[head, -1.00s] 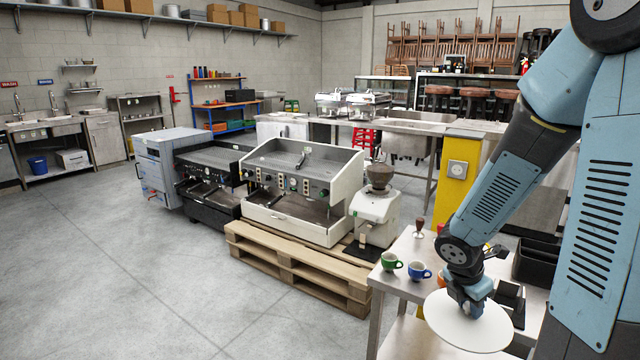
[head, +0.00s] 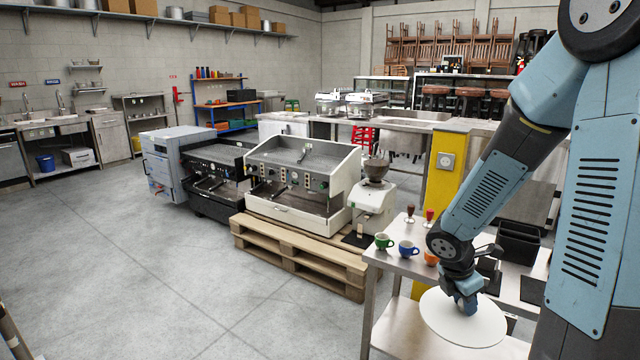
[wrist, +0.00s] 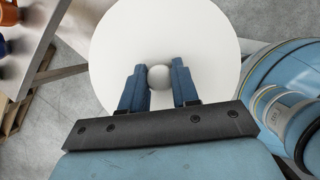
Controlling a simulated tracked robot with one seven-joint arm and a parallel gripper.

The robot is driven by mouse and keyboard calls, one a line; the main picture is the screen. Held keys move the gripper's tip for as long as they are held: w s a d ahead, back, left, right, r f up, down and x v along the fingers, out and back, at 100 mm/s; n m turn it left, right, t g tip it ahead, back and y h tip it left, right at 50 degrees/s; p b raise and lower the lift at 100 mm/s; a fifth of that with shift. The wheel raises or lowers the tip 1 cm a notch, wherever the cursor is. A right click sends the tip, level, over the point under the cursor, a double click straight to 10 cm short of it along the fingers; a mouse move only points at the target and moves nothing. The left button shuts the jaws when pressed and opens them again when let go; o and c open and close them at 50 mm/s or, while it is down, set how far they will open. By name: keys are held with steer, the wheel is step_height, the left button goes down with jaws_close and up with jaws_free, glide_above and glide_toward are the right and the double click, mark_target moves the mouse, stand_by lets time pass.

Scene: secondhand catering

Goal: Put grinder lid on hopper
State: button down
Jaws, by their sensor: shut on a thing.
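The grinder lid is a wide, thin white disc (head: 450,328) with a round pale knob (wrist: 158,77). My gripper (head: 467,306) is shut on this knob from above. In the wrist view the two blue fingers of my gripper (wrist: 158,85) flank the knob, and the disc (wrist: 165,30) spreads beyond them. The lid looks about level, in front of the steel table. The grinder (head: 372,208) stands at the right end of the pallet, with a dark, bowl-shaped hopper (head: 376,169) on top. The hopper is up and left of the lid in the head view, well apart from it.
The steel table (head: 403,262) holds green (head: 384,241), blue (head: 408,248) and orange (head: 431,257) cups, two tampers and dark bins (head: 518,243). A white espresso machine (head: 300,185) stands beside the grinder on the wooden pallet (head: 300,258). Floor at left is clear.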

mark_target(432, 294)
steer(key=w+a+f+m+g, duration=0.1)
steer(key=w+f+m, duration=0.1)
steer(key=w+m, duration=0.1)
steer(key=w+a+f+m+g, duration=0.1)
steer(key=w+f+m, duration=0.1)
steer(key=w+m, duration=0.1)
steer(key=w+a+f+m+g, duration=0.1)
steer(key=w+f+m, duration=0.1)
steer(key=w+m, duration=0.2)
steer(key=shift+a+f+g, duration=0.1)
steer(key=shift+f+g, duration=0.3)
steer(key=w+a+f+m+g+y, duration=0.1)
steer(key=w+a+f+m+y, duration=0.1)
steer(key=f+m, duration=0.3)
steer(key=w+a+f+m+g+y, duration=0.1)
steer(key=w+a+f+m+y, duration=0.1)
steer(key=w+a+f+m, duration=0.3)
steer(key=shift+f+m, duration=0.5)
steer(key=shift+m, duration=0.2)
